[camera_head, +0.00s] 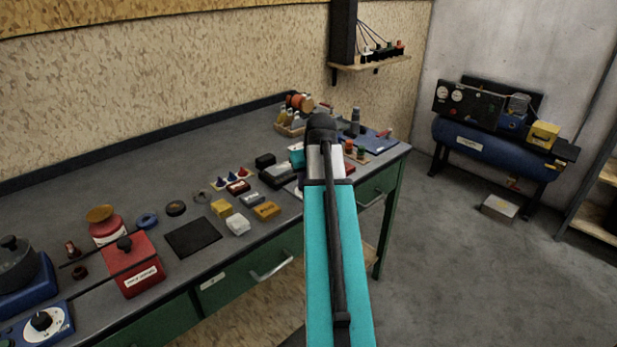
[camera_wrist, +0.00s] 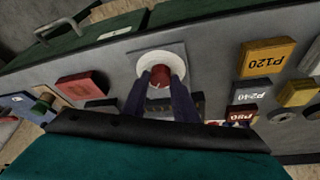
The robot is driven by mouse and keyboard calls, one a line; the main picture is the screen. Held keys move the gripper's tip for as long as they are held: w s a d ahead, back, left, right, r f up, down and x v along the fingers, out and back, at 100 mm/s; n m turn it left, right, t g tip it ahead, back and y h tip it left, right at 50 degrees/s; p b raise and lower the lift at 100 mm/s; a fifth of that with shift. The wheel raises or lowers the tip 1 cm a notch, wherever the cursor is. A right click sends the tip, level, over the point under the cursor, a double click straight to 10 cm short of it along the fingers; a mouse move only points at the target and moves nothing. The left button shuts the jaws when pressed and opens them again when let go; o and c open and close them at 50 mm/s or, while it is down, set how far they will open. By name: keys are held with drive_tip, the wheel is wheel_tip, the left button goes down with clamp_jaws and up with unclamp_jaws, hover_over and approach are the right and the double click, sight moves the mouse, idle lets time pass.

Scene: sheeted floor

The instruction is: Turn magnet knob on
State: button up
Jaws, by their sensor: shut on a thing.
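In the wrist view, a red knob (camera_wrist: 160,75) sits at the middle of a round white dial (camera_wrist: 152,60) on a grey square base. I take it as the magnet knob. My gripper (camera_wrist: 161,84) has its two dark fingers on either side of the knob and is shut on it. The fingers cover part of the dial, so any marking for on or off is not readable. In the head view my arm hides the gripper and the knob.
Around the dial lie a yellow P120 block (camera_wrist: 268,57), a grey P240 block (camera_wrist: 251,92) and a red block (camera_wrist: 82,86). In the head view, the grey workbench (camera_head: 140,195) carries a red box (camera_head: 133,265) and several small items left of my arm. Open floor (camera_head: 450,270) lies right.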

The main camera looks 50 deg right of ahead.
drive_tip(key=m+h+p, duration=0.1)
drive_tip(key=m, duration=0.1)
drive_tip(key=m+g+p, duration=0.1)
drive_tip(key=m+p, duration=0.1)
drive_tip(key=m, duration=0.1)
drive_tip(key=shift+w+a+r+h, duration=0.1)
drive_tip(key=shift+w+a+h, duration=0.05)
drive_tip(key=shift+h, duration=0.25)
drive_tip(key=m+g, duration=0.1)
drive_tip(key=m, duration=0.2)
drive_tip(key=m+g+p, duration=0.1)
drive_tip(key=m, duration=0.1)
drive_tip(key=shift+w+m+h, duration=0.15)
drive_tip(key=shift+m+h, duration=0.25)
drive_tip(key=o, duration=1.1)
drive_tip(key=shift+c, duration=0.2)
drive_tip(key=w+v, duration=0.1)
drive_tip(key=v, duration=1.2)
drive_tip(key=shift+s+r+b, duration=0.35)
drive_tip(key=shift+b, duration=0.1)
drive_tip(key=shift+a, duration=0.1)
